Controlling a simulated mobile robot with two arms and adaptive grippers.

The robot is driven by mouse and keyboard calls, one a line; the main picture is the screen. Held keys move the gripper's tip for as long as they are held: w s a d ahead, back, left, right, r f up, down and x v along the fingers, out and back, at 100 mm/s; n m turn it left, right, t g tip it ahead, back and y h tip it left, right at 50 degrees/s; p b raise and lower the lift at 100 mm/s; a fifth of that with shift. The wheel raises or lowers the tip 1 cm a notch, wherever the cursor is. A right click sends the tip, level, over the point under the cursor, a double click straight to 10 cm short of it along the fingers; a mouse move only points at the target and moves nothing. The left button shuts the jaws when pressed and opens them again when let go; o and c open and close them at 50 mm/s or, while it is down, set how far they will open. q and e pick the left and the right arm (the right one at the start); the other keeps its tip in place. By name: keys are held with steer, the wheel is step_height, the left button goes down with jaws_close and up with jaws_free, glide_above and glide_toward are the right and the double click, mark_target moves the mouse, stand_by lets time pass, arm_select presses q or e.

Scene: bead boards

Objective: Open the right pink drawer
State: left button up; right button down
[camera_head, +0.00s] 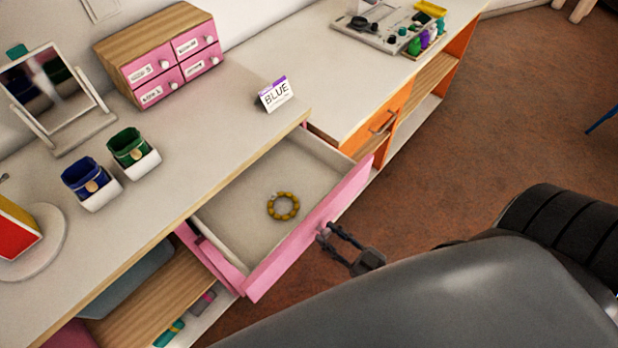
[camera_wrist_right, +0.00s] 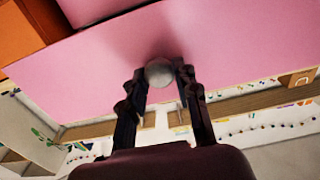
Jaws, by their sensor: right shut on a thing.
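The pink drawer (camera_head: 310,232) under the white counter is pulled well out, and its white inside shows. A yellow beaded bracelet (camera_head: 283,206) lies on the drawer's floor. My right gripper (camera_head: 328,232) is at the outer face of the drawer front, shut on its round knob. In the right wrist view the pale knob (camera_wrist_right: 159,72) sits between the two fingertips of the gripper (camera_wrist_right: 160,80), against the pink front (camera_wrist_right: 100,60). My left gripper is not in view.
A small pink drawer box (camera_head: 165,62), a mirror (camera_head: 50,85), blue and green cups (camera_head: 130,147) and a "BLUE" card (camera_head: 275,95) stand on the counter. An orange drawer (camera_head: 375,122) is beyond the pink one. Brown floor (camera_head: 500,130) lies open at right.

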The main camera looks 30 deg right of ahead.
steer(key=v, duration=0.6)
steer(key=shift+s, duration=0.3)
steer(key=c, duration=1)
jaws_free()
steer(key=v, duration=1.2)
